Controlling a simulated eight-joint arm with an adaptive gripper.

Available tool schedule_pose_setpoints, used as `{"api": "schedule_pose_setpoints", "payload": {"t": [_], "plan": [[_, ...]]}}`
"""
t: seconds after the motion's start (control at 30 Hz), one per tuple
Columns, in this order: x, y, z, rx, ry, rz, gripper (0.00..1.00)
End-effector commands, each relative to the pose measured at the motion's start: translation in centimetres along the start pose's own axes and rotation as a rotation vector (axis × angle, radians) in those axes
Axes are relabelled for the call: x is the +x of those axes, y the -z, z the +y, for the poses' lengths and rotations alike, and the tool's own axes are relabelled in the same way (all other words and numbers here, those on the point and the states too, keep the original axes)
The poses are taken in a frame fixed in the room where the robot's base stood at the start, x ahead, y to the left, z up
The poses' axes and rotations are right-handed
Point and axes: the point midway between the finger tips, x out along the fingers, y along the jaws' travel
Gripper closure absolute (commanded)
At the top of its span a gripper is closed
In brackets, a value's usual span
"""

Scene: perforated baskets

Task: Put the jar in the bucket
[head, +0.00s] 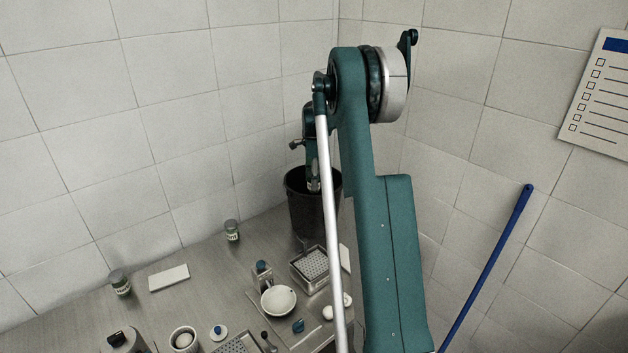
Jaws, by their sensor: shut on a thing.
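The dark bucket (307,216) stands at the back of the metal counter, near the wall corner. My gripper (313,186) points down at the bucket's mouth, with its tips at or just inside the rim. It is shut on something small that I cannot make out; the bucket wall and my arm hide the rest. A labelled jar with a dark lid (232,231) stands upright on the counter left of the bucket. A similar labelled jar (120,283) stands farther left. The inside of the bucket is hidden.
A perforated basket (310,265) sits just in front of the bucket. A white bowl (278,301), a blue-topped container (262,273) and a cup (183,340) stand nearer. A white flat block (168,277) lies between the jars. A blue pole (490,263) leans at right.

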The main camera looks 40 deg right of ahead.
Motion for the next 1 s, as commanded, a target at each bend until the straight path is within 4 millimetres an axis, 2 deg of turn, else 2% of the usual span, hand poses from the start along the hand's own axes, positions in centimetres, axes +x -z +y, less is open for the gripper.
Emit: {"api": "schedule_pose_setpoints", "payload": {"t": [0.03, 0.1, 0.3, 0.43, 0.83, 1.0], "plan": [[1.6, 0.1, 0.0, 0.0, 0.0, 0.0, 0.81], [3.5, 0.1, 0.0, 0.0, 0.0, 0.0, 0.81], [6.7, 0.0, 0.0, 0.0, 0.0, 0.0, 0.81], [7.4, 0.0, 0.0, 0.0, 0.0, 0.0, 0.81], [7.6, 0.0, 0.0, 0.0, 0.0, 0.0, 0.81], [9.0, 0.0, 0.0, 0.0, 0.0, 0.0, 0.81]]}}
